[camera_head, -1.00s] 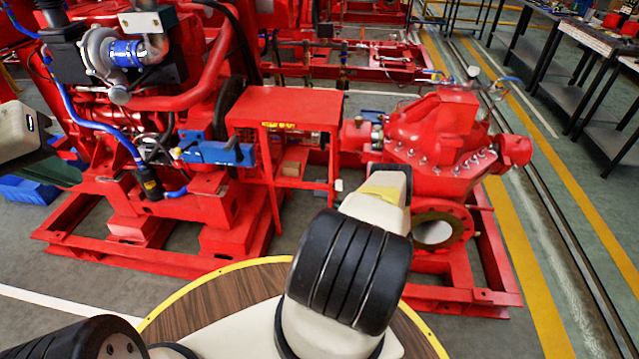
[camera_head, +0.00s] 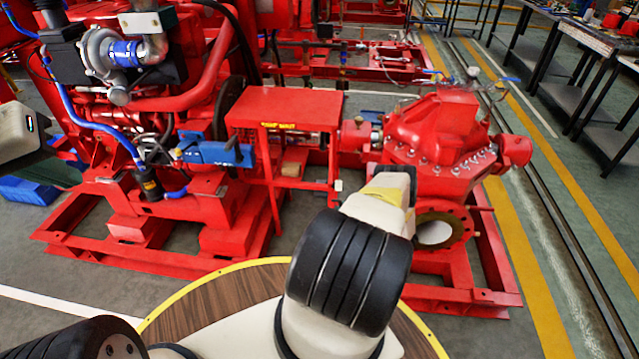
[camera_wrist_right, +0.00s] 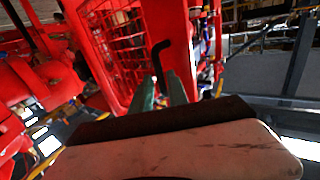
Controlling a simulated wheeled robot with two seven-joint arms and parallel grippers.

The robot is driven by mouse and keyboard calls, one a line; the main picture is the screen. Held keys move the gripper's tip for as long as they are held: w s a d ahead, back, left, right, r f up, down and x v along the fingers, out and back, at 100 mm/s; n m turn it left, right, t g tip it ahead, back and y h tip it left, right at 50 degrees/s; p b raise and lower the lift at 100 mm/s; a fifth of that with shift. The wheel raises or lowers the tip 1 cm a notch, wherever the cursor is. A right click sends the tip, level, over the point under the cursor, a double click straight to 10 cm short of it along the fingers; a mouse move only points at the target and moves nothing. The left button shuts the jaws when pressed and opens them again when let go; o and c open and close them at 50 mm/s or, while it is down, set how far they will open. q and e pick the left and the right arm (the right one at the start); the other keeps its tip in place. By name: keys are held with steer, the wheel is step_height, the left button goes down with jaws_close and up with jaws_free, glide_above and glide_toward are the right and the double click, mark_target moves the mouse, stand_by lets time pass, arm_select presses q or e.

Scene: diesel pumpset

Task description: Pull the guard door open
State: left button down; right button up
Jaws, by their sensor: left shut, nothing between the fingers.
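The red guard (camera_head: 285,105) stands between engine and pump in the head view. In the right wrist view its red mesh door (camera_wrist_right: 118,50) fills the upper left, with a black bent handle (camera_wrist_right: 160,58) in front. My right gripper (camera_wrist_right: 162,85) has its two green fingers at the handle's lower part, one on each side. Whether they press on it is unclear. In the head view my right arm hides these fingers. My left gripper (camera_head: 60,174) is at the left edge, shut and empty, away from the guard and partly cut off.
The red engine (camera_head: 120,90) stands left of the guard, the red pump (camera_head: 440,135) right of it, both on a red base frame (camera_head: 90,265). Open floor lies right of the pump, with workbenches (camera_head: 580,60) beyond.

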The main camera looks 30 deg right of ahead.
steer(key=v, duration=0.5)
steer(key=shift+s+d, duration=0.1)
steer(key=shift+s, duration=0.2)
